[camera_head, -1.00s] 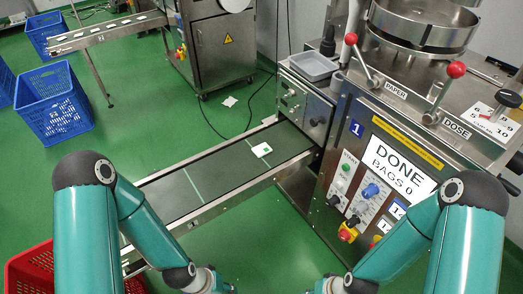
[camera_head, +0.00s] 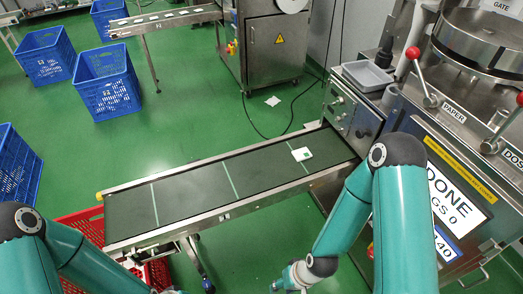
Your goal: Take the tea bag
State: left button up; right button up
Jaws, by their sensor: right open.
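A small white tea bag (camera_head: 302,154) with a green mark lies flat on the dark conveyor belt (camera_head: 185,195), near the belt's machine end. My right gripper (camera_head: 284,284) is at the bottom edge of the picture, below and in front of the belt, well apart from the tea bag. Only a small part of it shows; it is open, with nothing seen in it. My left arm comes in at the lower left, and its gripper is cut off by the bottom edge.
The packing machine with its DONE display (camera_head: 456,198) stands at the right, partly behind my right arm. A red crate (camera_head: 92,222) is under the belt's left end. Blue crates (camera_head: 106,84) stand at the back left. A white piece (camera_head: 272,101) lies on the green floor.

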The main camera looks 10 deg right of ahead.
aim_at(300, 155)
jog(key=z, duration=0.3)
jog(key=i, duration=0.2)
jog(key=u, duration=2.05)
jog(key=k, duration=1.7)
jog(key=z, duration=1.05)
jog(key=i, duration=1.05)
jog(key=u, duration=0.05)
